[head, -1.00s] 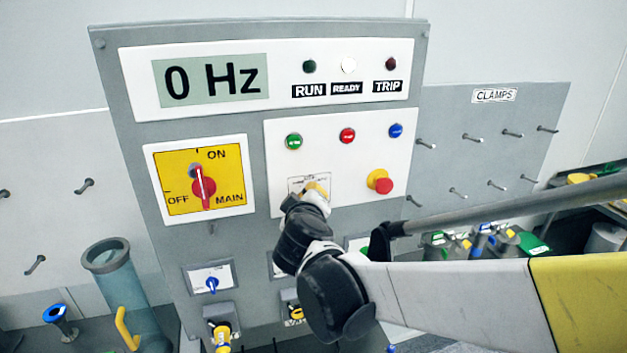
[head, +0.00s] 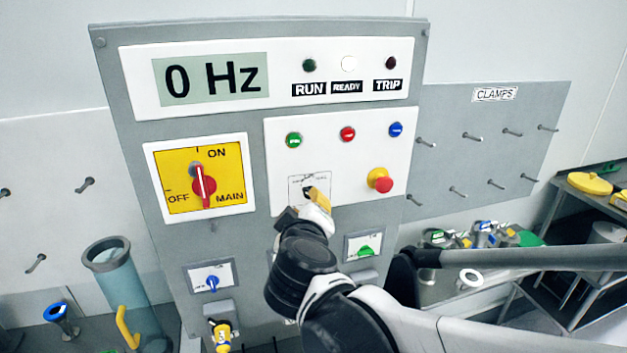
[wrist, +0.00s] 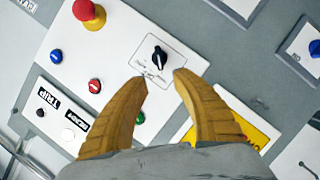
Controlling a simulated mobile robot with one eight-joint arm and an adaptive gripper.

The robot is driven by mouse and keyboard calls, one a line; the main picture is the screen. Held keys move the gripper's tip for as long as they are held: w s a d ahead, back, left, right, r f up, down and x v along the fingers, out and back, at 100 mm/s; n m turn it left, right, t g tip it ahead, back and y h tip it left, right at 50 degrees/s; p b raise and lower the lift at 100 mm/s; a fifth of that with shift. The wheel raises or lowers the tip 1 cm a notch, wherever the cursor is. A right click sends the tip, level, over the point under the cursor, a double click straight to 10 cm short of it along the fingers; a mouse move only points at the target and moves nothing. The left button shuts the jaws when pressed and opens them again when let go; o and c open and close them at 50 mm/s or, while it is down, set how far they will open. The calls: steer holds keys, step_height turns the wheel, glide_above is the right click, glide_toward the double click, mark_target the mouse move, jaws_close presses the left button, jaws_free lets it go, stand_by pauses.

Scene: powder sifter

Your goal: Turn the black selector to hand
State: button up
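The black selector (head: 308,191) is a small knob on a labelled plate in the white control panel. In the wrist view the selector (wrist: 160,60) shows whole, with a pale pointer mark; the lettering on its plate is too small to read surely. My gripper (head: 320,200) is just in front of and slightly below right of it in the head view. In the wrist view my gripper's two yellow fingers (wrist: 161,78) are spread open, with nothing between them. The selector lies just beyond the fingertips, roughly centred on the gap and apart from both.
A red-and-yellow emergency button (head: 381,180) sticks out to the right of the selector. Green (head: 293,139), red (head: 347,134) and blue (head: 396,130) buttons sit above. The red main switch (head: 203,187) is at left. The READY lamp (head: 349,64) is white; the display (head: 211,79) reads 0 Hz.

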steer(key=shift+v, duration=1.6)
steer(key=s+d+f+m+g+h+b, duration=0.1)
steer(key=s+d+f+m+g+b, duration=0.15)
steer(key=d+f+b, duration=0.75)
steer(key=s+d+f+m+g+h+b, duration=0.1)
steer(key=s+d+f+m+g+b, duration=0.15)
steer(key=d+f+b, duration=0.75)
steer(key=s+d+f+m+g+y+b, duration=0.1)
steer(key=s+f+b, duration=0.3)
steer(key=f, duration=0.6)
steer(key=s+d+f+m+g+b, duration=0.1)
steer(key=s+f+m+g+b, duration=0.1)
steer(key=s+f+m+b, duration=0.2)
steer(key=s+f, duration=0.3)
steer(key=f, duration=0.4)
steer(key=shift+y, duration=0.4)
